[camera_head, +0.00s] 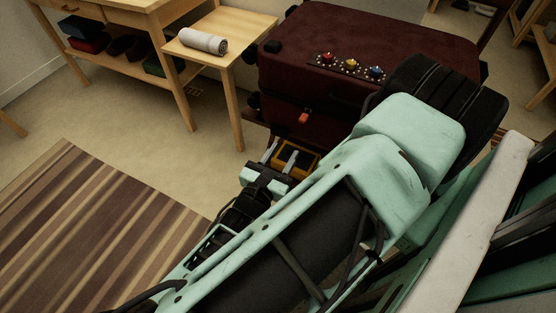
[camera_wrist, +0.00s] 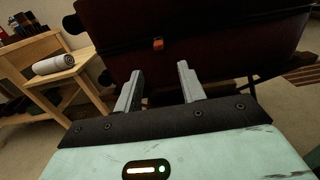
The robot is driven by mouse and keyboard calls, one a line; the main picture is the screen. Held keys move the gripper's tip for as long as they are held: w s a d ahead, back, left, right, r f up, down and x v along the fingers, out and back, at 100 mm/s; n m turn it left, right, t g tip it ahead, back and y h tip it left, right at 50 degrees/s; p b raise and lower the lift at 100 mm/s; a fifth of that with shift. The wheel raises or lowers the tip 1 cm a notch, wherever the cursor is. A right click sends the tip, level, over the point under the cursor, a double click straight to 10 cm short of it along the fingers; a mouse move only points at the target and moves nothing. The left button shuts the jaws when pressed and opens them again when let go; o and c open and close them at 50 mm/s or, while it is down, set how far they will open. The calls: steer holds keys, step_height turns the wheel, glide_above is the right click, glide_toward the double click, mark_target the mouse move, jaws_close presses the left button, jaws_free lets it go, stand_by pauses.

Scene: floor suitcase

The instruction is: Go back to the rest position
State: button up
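My gripper (camera_wrist: 160,88) is open and empty in the wrist view, its two grey fingers apart with nothing between them. In the head view my gripper (camera_head: 266,155) is low in front of the dark red suitcase (camera_head: 290,85), partly behind my own arm. The suitcase is closed and raised off the floor on a stand. It also fills the top of the wrist view (camera_wrist: 215,45), beyond the fingertips. An orange-red tag or latch (camera_head: 303,118) shows on its front side; it also shows in the wrist view (camera_wrist: 158,43).
A wooden side table (camera_head: 252,35) with a rolled grey towel (camera_head: 203,41) stands left of the suitcase. A wooden bench with a shelf (camera_head: 150,12) stands farther left. A striped rug (camera_head: 90,230) covers the lower left floor. Bare carpet (camera_head: 130,130) lies between.

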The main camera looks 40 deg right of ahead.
steer(key=shift+v, duration=1)
